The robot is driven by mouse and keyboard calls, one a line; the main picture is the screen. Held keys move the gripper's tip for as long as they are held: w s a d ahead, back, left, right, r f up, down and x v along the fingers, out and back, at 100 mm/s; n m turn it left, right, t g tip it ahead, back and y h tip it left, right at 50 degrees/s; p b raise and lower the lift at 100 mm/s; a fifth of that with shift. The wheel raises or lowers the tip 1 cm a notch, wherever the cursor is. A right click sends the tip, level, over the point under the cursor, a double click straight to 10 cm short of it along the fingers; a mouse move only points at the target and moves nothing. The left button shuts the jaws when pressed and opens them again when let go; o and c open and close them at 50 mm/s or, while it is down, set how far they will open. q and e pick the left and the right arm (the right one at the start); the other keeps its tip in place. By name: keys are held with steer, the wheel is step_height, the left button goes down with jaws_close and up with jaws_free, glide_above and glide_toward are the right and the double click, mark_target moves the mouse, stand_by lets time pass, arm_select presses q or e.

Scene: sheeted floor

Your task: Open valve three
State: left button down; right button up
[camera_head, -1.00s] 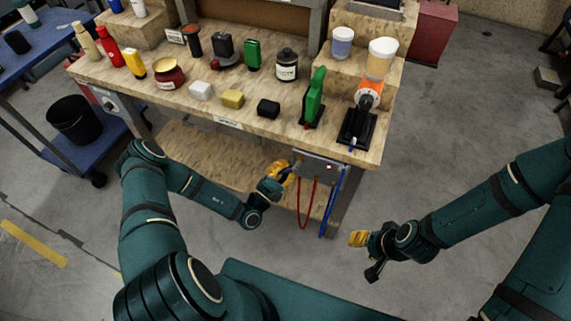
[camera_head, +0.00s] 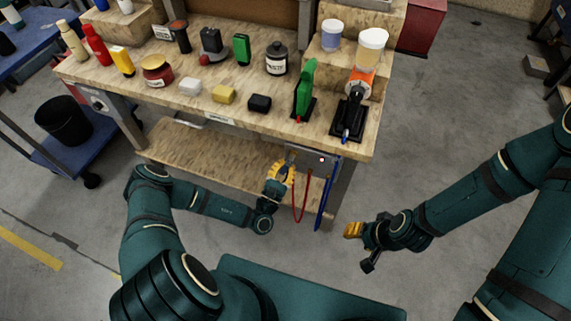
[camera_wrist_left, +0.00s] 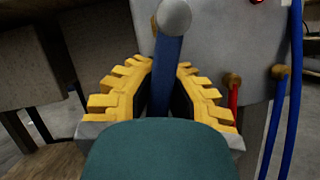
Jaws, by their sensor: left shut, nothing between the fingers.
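A grey valve panel (camera_head: 323,163) hangs under the bench's front edge, with a small red light on it. In the left wrist view the panel (camera_wrist_left: 225,45) fills the upper right, and a blue lever with a round grey knob (camera_wrist_left: 174,17) stands in line with my left gripper (camera_wrist_left: 163,72). No valve number is readable.
A red hose (camera_head: 300,200) and a blue hose (camera_head: 325,195) hang below the panel, close to my left gripper. The bench top (camera_head: 135,88) holds bottles, blocks and tools. A lower shelf (camera_head: 210,160) lies left of the gripper.

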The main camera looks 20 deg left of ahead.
arm_select(q)
steer(key=shift+s+f, duration=0.15)
steer(key=shift+s, duration=0.05)
steer(key=c, duration=0.9)
jaws_free()
steer(key=v, duration=1.1)
steer(key=shift+s, duration=0.4)
steer(key=shift+a, duration=0.1)
